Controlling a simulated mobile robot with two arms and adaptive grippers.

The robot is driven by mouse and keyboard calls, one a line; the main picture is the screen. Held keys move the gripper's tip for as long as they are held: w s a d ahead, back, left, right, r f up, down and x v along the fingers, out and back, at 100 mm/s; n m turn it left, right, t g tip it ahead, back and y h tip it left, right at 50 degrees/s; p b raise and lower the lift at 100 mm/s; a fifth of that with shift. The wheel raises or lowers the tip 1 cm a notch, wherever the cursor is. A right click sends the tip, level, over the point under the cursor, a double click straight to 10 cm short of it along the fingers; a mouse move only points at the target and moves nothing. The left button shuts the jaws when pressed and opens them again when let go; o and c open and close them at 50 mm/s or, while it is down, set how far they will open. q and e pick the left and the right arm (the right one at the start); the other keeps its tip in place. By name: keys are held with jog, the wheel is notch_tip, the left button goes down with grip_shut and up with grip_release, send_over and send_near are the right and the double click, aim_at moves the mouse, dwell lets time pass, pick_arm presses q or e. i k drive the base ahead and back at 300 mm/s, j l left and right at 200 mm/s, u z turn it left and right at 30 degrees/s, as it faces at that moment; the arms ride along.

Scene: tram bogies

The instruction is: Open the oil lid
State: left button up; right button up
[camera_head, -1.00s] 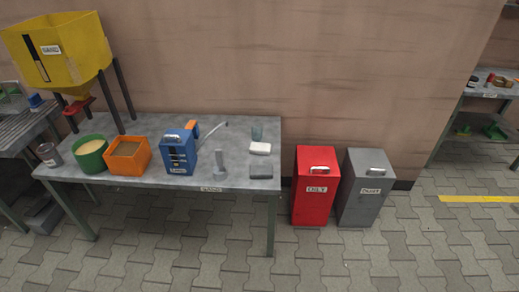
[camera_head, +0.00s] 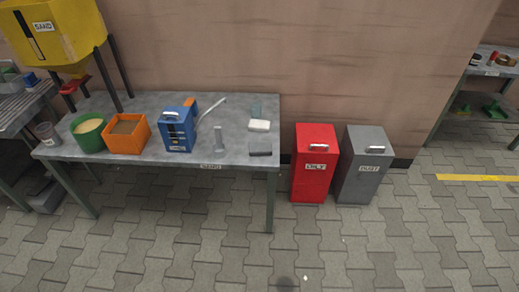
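A red bin (camera_head: 314,170) with a label that seems to read OILY stands on the floor to the right of the table. Its red lid (camera_head: 316,135) with a pale handle (camera_head: 319,147) is shut. A grey bin (camera_head: 363,170) with its own label and pale handle (camera_head: 372,146) stands close beside it on the right, also shut. Neither of my grippers shows in the head view.
A grey table (camera_head: 232,135) left of the bins holds a blue container (camera_head: 179,132), an orange box (camera_head: 127,138), a green tub (camera_head: 88,136) and small items. A yellow sand hopper (camera_head: 60,35) stands behind it. The paved floor (camera_head: 300,240) before the bins is clear.

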aim_at(311, 138)
jog(key=i+l, duration=0.75)
jog(key=i, duration=0.2)
